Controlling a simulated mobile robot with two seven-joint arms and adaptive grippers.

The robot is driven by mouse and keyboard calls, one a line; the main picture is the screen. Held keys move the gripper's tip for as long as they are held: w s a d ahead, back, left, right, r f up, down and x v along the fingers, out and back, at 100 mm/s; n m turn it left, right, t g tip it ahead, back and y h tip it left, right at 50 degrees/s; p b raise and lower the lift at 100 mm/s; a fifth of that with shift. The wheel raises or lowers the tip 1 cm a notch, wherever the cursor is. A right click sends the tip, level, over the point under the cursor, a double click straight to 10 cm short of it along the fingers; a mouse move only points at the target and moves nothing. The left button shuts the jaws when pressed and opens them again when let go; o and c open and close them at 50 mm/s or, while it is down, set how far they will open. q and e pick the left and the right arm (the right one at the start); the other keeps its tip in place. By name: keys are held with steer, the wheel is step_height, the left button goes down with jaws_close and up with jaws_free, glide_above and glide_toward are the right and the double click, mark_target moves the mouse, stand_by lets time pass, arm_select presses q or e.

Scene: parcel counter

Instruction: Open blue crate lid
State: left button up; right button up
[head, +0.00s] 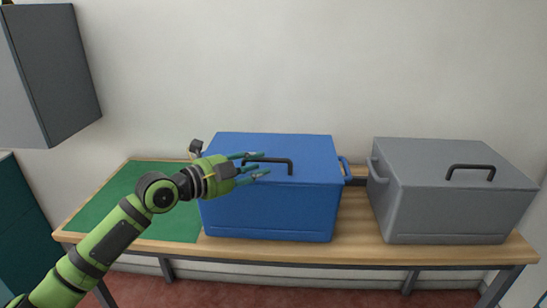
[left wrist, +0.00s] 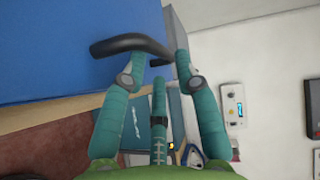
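The blue crate (head: 275,210) stands on the wooden table with its lid (head: 310,150) shut. A black bar handle (head: 275,160) sits on the lid, and it also shows in the left wrist view (left wrist: 125,44). My left gripper (head: 263,164) reaches in from the left, over the lid at the handle's left end. In the left wrist view its teal fingers (left wrist: 157,62) are spread apart, with the handle's end close by the tips. I cannot tell whether they touch it. My right gripper is not in view.
A grey crate (head: 450,212) with a black handle stands to the right on the same table (head: 355,225). A green mat (head: 115,208) lies at the left. A grey cabinet (head: 55,75) hangs at the upper left. The wall is close behind.

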mark_target(269, 161)
arm_select(q)
steer(key=x, duration=0.3)
steer(key=shift+w+d+p, duration=0.15)
steer(key=shift+d+p, duration=0.15)
steer(key=shift+p, duration=0.1)
steer(key=shift+w+d+f, duration=0.1)
steer(key=shift+w+d, duration=0.05)
steer(key=shift+w, duration=0.15)
steer(key=c, duration=0.3)
jaws_close()
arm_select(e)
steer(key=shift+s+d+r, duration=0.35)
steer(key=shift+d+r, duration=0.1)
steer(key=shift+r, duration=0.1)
